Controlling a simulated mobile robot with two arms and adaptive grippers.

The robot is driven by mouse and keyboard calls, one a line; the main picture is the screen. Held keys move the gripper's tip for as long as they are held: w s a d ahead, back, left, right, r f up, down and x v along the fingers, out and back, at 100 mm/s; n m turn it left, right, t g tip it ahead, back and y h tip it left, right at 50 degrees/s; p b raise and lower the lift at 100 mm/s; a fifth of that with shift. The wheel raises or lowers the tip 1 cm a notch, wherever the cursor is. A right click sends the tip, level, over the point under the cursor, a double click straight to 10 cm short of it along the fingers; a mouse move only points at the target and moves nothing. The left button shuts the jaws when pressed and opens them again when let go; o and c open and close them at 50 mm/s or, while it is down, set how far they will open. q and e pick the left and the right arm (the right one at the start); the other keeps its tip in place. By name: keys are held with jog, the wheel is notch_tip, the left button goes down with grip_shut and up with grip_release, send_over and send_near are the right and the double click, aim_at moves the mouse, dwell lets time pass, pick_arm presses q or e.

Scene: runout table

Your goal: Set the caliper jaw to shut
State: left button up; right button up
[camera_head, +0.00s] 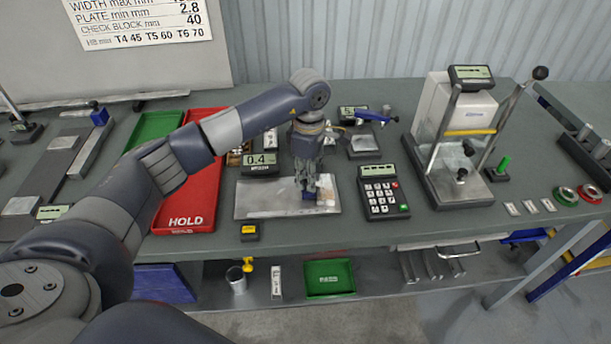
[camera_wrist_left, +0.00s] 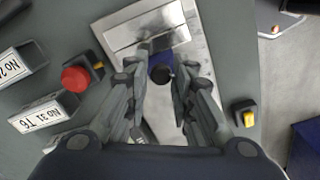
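The caliper has a flat steel plate (camera_head: 262,201) on the bench, with a light block (camera_head: 326,196) near its right end. Its steel block (camera_wrist_left: 145,27) also shows in the left wrist view, close to a blue sliding jaw (camera_wrist_left: 160,67) with a dark knob. A display (camera_head: 261,163) behind the plate reads 0.4. My left gripper (camera_head: 308,192) points down over the plate. In the left wrist view its fingers (camera_wrist_left: 162,75) stand on both sides of the blue jaw and appear closed on it. Any small gap between jaw and block is hidden. My right gripper is not in view.
A keypad (camera_head: 383,193) stands right of the plate, and a red HOLD tray (camera_head: 190,205) lies to the left. A yellow-black button box (camera_head: 250,232) is in front. A red button (camera_wrist_left: 76,79) and labelled blocks (camera_wrist_left: 45,112) are close to the gripper.

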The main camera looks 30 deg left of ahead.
pick_arm(q)
jog(key=shift+o, duration=0.8)
jog(key=shift+w+d, duration=0.1)
jog(key=shift+d, duration=0.05)
jog(key=shift+r, duration=0.15)
notch_tip(320, 180, up, 12)
jog(key=shift+f, duration=0.2)
